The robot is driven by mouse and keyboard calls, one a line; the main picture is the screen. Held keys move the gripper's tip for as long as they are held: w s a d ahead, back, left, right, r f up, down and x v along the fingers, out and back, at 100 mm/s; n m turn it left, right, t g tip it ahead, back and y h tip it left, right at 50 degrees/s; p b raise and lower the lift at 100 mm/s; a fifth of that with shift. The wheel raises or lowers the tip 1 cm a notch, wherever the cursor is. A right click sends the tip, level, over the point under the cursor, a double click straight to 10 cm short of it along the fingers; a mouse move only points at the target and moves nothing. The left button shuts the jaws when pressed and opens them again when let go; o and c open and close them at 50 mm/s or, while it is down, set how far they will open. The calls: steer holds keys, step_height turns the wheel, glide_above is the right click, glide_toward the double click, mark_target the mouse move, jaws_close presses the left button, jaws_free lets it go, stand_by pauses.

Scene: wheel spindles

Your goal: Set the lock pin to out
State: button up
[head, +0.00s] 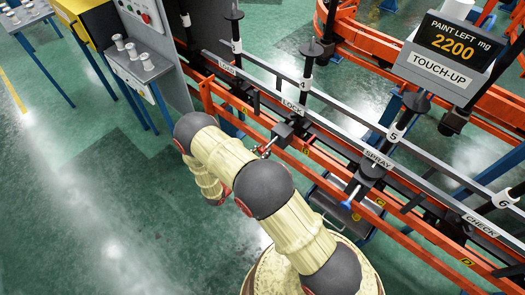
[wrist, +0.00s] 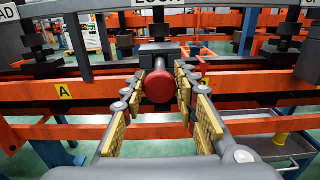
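The lock pin shows its round red knob (wrist: 159,88) in the wrist view, facing me below the LOCK sign, in front of a dark block (wrist: 160,52). The knob shows small in the head view (head: 264,150), beside the dark block (head: 284,131) on the orange rail. My gripper (wrist: 163,77) is open, with its yellow padded fingers on the left and right of the knob. Narrow gaps seem to show between pads and knob. In the head view my arm hides most of my gripper.
A grey tray cart (head: 335,205) stands under the rails. A small table with white spools (head: 130,50) stands at left. The green floor at left is clear.

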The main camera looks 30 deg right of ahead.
steer(key=shift+o, duration=0.5)
steer(key=shift+a, duration=0.2)
steer(key=shift+o, duration=1.3)
steer(key=v, duration=1.2)
